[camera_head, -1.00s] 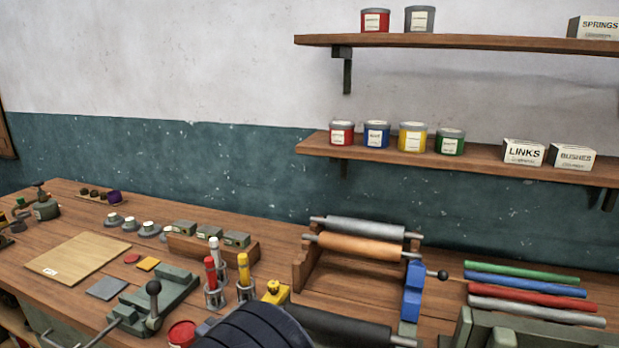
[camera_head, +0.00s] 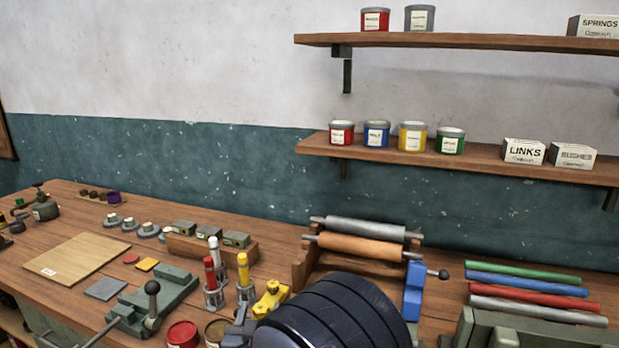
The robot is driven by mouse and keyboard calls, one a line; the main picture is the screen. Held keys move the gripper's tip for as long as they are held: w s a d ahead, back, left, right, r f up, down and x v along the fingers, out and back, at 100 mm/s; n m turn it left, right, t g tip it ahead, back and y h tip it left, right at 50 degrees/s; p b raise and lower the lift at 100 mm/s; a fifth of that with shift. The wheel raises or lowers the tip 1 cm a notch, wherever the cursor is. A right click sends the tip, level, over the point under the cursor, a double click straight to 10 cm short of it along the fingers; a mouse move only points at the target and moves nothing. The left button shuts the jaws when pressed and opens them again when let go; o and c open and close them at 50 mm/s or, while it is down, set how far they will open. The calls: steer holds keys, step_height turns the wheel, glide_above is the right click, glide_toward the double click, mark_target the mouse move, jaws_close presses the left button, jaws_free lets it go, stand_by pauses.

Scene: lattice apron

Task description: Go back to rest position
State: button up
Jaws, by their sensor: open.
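A dark, ribbed, rounded part of my arm (camera_head: 335,315) rises at the bottom centre, in front of the bench. A small grey piece beside its left edge looks like part of my arm too. No gripper fingers show, and I cannot make out my gripper in this view. Nothing held can be seen.
The wooden bench holds a pale board (camera_head: 75,258), a green vise (camera_head: 155,300), red and yellow sticks in holders, a yellow tool (camera_head: 271,298), a roller stand (camera_head: 365,245), coloured rods (camera_head: 530,290) and open tins (camera_head: 183,334). Shelves (camera_head: 460,160) hang above.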

steer(key=shift+d+n+y, duration=0.15)
steer(key=shift+n+y, duration=0.55)
steer(key=shift+y, duration=0.4)
steer(key=s+d+b, duration=0.1)
steer(key=s+b, duration=0.1)
steer(key=s, duration=0.9)
steer(key=a+f+n+g+y, duration=0.2)
steer(key=a+n+y, duration=0.1)
steer(key=a, duration=0.2)
steer(key=shift+a, duration=0.35)
steer(key=shift+r, duration=0.1)
